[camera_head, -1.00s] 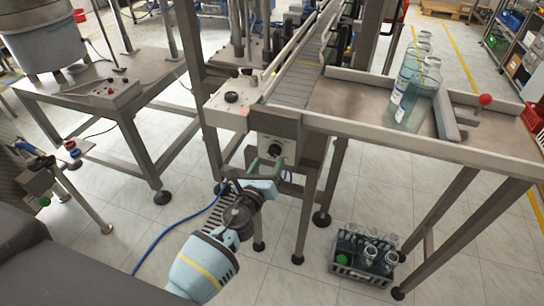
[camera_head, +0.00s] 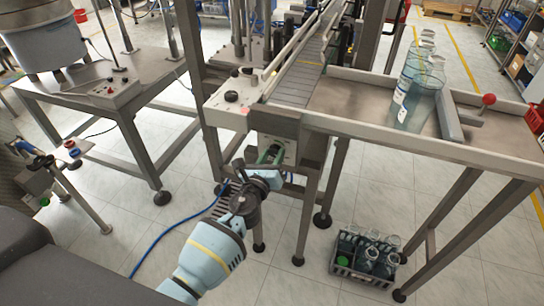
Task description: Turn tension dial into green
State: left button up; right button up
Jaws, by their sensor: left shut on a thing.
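The tension dial's panel (camera_head: 290,150) is a pale plate on the box under the front end of the conveyor. The gripper is shut on the dial, which is mostly hidden behind the fingers and wrist. The dial's pointer and any green zone cannot be made out. My right gripper is not in view.
The conveyor (camera_head: 297,84) runs away from the machine's front, beside a table (camera_head: 350,100) with large clear bottles (camera_head: 417,95). A crate (camera_head: 345,270) of bottles stands on the floor. A blue cable (camera_head: 165,240) lies near my arm.

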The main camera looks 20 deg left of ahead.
pick_arm(q)
jog(key=shift+f+n, duration=0.1)
jog(key=shift+n, duration=0.3)
jog(key=shift+c, duration=0.2)
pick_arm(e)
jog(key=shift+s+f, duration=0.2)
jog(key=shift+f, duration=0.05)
pick_arm(q)
jog(key=n+b, duration=0.1)
jog(key=n, duration=0.6)
jog(key=shift+n+b, duration=0.3)
jog(key=n, duration=0.2)
jog(key=shift+n, duration=0.4)
jog(key=n, duration=0.9)
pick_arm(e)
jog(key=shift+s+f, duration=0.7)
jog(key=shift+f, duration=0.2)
pick_arm(q)
jog(key=shift+n, duration=0.5)
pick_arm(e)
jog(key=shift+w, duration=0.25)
pick_arm(q)
jog(key=o, duration=1)
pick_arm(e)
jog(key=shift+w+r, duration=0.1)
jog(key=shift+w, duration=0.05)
